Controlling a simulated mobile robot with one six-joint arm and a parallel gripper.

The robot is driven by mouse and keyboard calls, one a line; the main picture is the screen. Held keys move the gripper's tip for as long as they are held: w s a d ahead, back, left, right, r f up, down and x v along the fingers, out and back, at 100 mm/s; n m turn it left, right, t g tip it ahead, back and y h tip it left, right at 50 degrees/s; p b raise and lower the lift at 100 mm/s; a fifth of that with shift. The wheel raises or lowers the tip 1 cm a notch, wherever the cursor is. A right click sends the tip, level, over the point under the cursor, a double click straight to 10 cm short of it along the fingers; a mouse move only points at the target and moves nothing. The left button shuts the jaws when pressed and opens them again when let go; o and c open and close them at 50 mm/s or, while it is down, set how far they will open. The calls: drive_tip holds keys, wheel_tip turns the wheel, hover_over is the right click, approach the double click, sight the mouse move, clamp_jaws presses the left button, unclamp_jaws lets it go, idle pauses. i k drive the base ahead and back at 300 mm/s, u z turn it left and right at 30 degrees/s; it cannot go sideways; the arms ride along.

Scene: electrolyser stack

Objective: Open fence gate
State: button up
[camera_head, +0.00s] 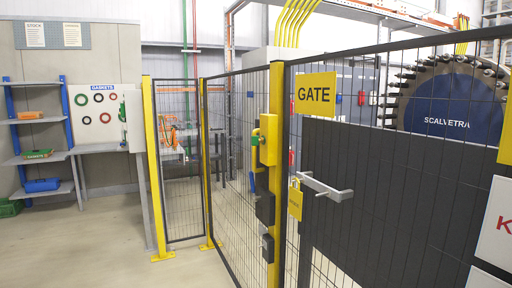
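The fence gate (375,185) fills the right of the head view. It has black mesh, a dark solid panel and a yellow GATE sign (316,94). Its left edge stands close beside a yellow post (275,220), and the gate looks closed. A grey bar handle (327,189) sticks out from the gate near that edge. A yellow padlock-shaped tag (295,201) is just left of the handle. A yellow box with a green part (267,141) is on the post, with dark boxes (266,208) below. My gripper is not in view.
Mesh fence (235,150) with yellow posts runs left from the gate. A blue shelf rack (39,159) and a gasket board (102,117) stand at the far left. The floor (90,250) on the left is clear. The SCALVETRA stack (447,105) is behind the gate.

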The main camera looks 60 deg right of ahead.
sight(261, 171)
drive_tip(key=i, duration=0.95)
drive_tip(key=u, duration=0.05)
